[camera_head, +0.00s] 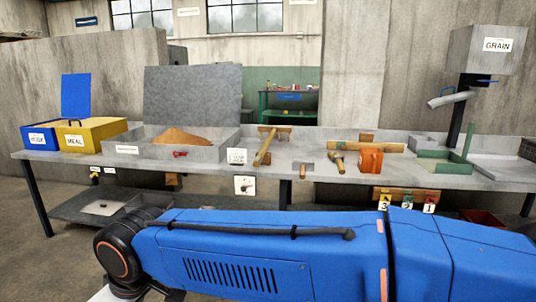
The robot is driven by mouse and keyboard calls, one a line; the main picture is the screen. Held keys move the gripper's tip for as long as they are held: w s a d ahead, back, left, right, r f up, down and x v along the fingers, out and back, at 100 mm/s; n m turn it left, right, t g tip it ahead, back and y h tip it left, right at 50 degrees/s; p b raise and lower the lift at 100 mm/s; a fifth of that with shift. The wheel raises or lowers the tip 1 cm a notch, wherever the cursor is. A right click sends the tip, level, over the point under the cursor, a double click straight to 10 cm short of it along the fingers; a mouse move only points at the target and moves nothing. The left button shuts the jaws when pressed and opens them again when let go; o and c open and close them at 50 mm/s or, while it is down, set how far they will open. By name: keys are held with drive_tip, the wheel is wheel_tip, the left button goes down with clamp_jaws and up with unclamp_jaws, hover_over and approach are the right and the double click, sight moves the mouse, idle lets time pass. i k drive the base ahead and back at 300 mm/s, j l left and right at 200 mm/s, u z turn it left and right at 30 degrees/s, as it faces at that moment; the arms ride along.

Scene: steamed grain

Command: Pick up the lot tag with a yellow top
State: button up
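Several small tags hang in a row from a brown wooden rail (410,193) on the front of the long grey table, right of centre. The tag marked 3 (384,203) is leftmost and appears to have a yellow top. The tag marked 2 (407,203) looks green at the top, and the tag marked 1 (429,206) looks red. My blue arm lies across the foreground, just below the tags in the picture. My gripper is not in view.
The grey table (270,175) carries a yellow MEAL box (90,134), a blue box (40,138), a tray of brown grain (180,137), wooden tools and an orange block (370,160). A GRAIN hopper (487,50) stands at right. A lower shelf (75,206) sits under the table's left side.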

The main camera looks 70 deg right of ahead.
sight(383, 203)
drive_tip(key=z, duration=3.35)
